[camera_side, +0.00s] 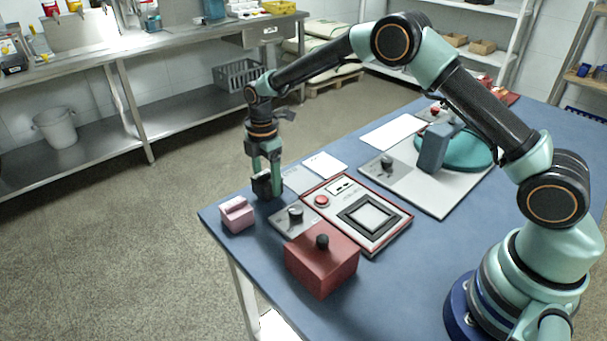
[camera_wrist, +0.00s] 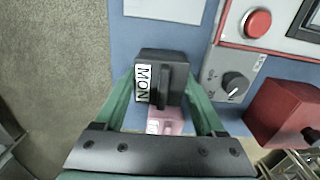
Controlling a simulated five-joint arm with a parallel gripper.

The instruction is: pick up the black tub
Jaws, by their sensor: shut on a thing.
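The black tub (camera_side: 263,187) is at the far left edge of the blue table in the side view. In the wrist view the black tub (camera_wrist: 163,72) shows a raised ridge on top and a white label reading "MON". My gripper (camera_side: 265,168) points down over it, with its green fingers on either side of the tub. In the wrist view my gripper (camera_wrist: 165,100) is shut on the tub. The tub's underside is hidden, so I cannot tell whether it touches the table.
A pink tub (camera_side: 237,214) stands close to the black one, near the table edge. A red box with a black knob (camera_side: 321,268), a red-framed panel (camera_side: 393,217) and a grey knob plate (camera_side: 282,222) lie to the right. Bare blue table (camera_side: 390,290) lies in front.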

